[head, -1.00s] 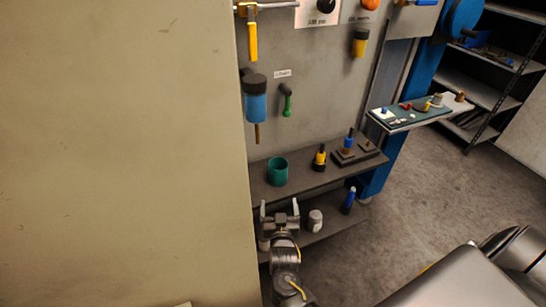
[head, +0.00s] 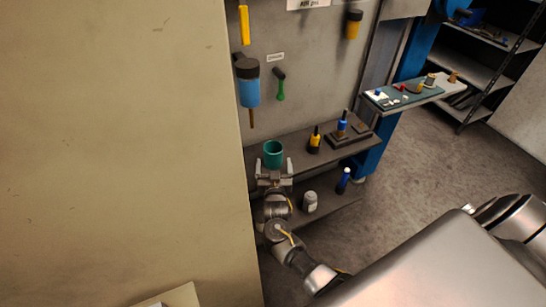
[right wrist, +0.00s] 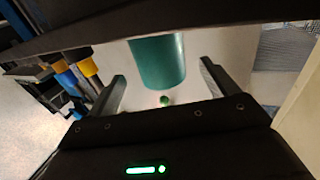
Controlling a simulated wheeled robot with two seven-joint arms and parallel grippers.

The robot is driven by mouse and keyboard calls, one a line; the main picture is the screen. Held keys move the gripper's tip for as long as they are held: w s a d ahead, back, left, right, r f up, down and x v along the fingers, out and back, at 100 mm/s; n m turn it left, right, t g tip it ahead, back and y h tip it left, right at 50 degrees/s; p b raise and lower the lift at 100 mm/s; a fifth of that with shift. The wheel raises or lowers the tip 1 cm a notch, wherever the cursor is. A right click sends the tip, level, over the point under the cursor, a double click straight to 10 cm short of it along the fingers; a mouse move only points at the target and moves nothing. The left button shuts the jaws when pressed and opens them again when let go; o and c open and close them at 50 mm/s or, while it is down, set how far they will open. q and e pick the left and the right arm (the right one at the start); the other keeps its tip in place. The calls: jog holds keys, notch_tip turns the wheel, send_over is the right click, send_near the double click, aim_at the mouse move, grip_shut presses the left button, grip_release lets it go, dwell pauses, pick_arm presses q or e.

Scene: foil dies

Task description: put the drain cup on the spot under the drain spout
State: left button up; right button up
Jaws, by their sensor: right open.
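The teal drain cup (head: 273,153) stands upright on the upper shelf, near its left end. The drain spout (head: 252,118) is the thin brown tube below the blue filter bowl (head: 249,92), above and to the left of the cup. My right gripper (head: 274,166) is open at the near side of the cup, its fingers pointing towards it. In the right wrist view the cup (right wrist: 157,62) shows between the two open fingers (right wrist: 162,82), with a gap on each side. The spot under the spout cannot be made out. My left gripper is not in view.
A yellow-black bottle (head: 314,141) and a blue bottle (head: 342,122) on a dark block stand right of the cup. A pale jar (head: 310,201) and another blue bottle (head: 344,180) are on the lower shelf. A large beige panel (head: 120,150) closes off the left.

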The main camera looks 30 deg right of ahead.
aim_at(274, 160)
jog(key=x, duration=0.4)
jog(key=shift+w+d, duration=0.1)
jog(key=shift+w, duration=0.15)
jog(key=shift+c, duration=0.4)
